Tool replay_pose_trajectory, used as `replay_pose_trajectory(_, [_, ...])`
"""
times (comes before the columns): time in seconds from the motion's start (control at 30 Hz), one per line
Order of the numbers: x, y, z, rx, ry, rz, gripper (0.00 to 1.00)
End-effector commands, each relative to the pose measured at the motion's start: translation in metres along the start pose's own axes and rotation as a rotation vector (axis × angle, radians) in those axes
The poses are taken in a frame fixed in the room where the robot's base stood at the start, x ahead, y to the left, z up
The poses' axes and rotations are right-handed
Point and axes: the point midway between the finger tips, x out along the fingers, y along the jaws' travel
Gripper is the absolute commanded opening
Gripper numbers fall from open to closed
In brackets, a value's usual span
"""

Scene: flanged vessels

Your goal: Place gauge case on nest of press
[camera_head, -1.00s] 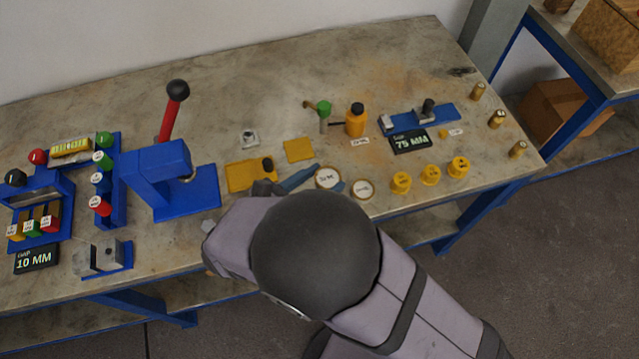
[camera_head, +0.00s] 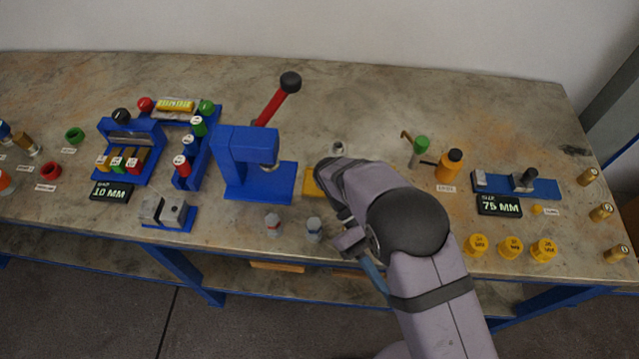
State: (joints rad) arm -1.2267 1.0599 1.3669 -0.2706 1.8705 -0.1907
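The blue press (camera_head: 235,160) stands left of centre, with a red lever and black knob. Its flat base (camera_head: 258,188) lies under the ram (camera_head: 268,163), and I see nothing standing on it. Two small grey capped pieces (camera_head: 273,225) and (camera_head: 314,228) stand at the front edge, right of the press; I cannot tell whether either is the gauge case. My gripper (camera_head: 358,248) is partly hidden by my own wrist, right of these pieces. Its fingers and anything between them cannot be made out.
A yellow plate (camera_head: 311,184) shows partly behind my arm. A blue vise-like block (camera_head: 166,212) and a blue rack (camera_head: 128,150) stand left. An orange bottle (camera_head: 449,166), blue fixture (camera_head: 540,187) and several yellow caps (camera_head: 510,247) are right.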

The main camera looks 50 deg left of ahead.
Motion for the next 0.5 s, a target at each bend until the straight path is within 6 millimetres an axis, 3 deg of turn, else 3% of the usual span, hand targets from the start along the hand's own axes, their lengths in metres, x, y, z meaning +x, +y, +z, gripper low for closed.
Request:
replay_pose_trajectory(0.27, [-0.026, -0.041, -0.017, 0.245, 0.001, -0.601, 0.15])
replay_pose_trajectory(0.5, [-0.082, -0.060, -0.020, 0.455, 0.005, -1.108, 0.15])
